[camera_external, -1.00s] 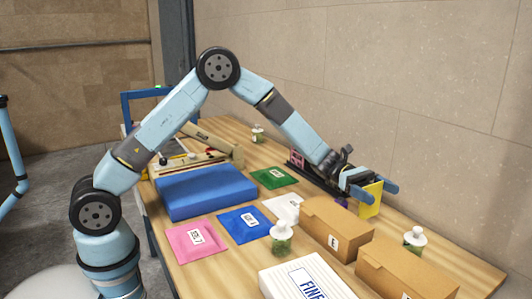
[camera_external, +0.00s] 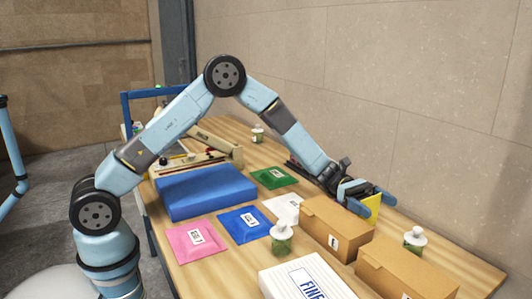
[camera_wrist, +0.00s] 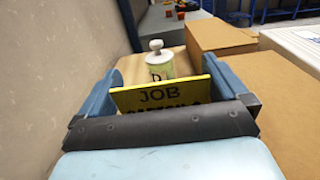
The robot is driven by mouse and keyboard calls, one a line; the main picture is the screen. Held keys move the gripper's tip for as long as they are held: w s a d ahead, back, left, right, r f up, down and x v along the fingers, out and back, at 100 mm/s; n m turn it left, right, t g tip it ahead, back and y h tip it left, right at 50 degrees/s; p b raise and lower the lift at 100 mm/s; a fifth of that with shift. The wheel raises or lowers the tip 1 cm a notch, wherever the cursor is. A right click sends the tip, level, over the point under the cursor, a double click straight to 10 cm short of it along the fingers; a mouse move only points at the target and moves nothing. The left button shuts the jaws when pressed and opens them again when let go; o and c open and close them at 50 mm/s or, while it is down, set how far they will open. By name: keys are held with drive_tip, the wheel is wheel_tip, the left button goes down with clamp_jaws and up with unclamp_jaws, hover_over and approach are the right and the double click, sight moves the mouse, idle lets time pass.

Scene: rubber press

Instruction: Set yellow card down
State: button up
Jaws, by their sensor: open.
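The yellow card (camera_external: 373,208) stands upright at the far right side of the table, partly hidden by a blue finger. In the wrist view, the yellow card (camera_wrist: 160,96) shows dark lettering reading "JOB" and a lower line cut off by my gripper's dark edge. My gripper (camera_external: 373,203) is open, with its blue fingers on either side of the card. It also shows in the wrist view (camera_wrist: 160,88), where the card spans most of the space between the fingers. Whether the card's lower edge touches the table is hidden.
A white-topped jar (camera_external: 414,239) stands beyond the card; it also shows in the wrist view (camera_wrist: 158,66). Brown boxes (camera_external: 336,228) (camera_external: 408,268) stand in front. Pink (camera_external: 195,240), blue (camera_external: 244,224) and green (camera_external: 273,178) packets lie left. The wall is close behind.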

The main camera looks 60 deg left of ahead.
drive_tip(key=a, duration=1.2)
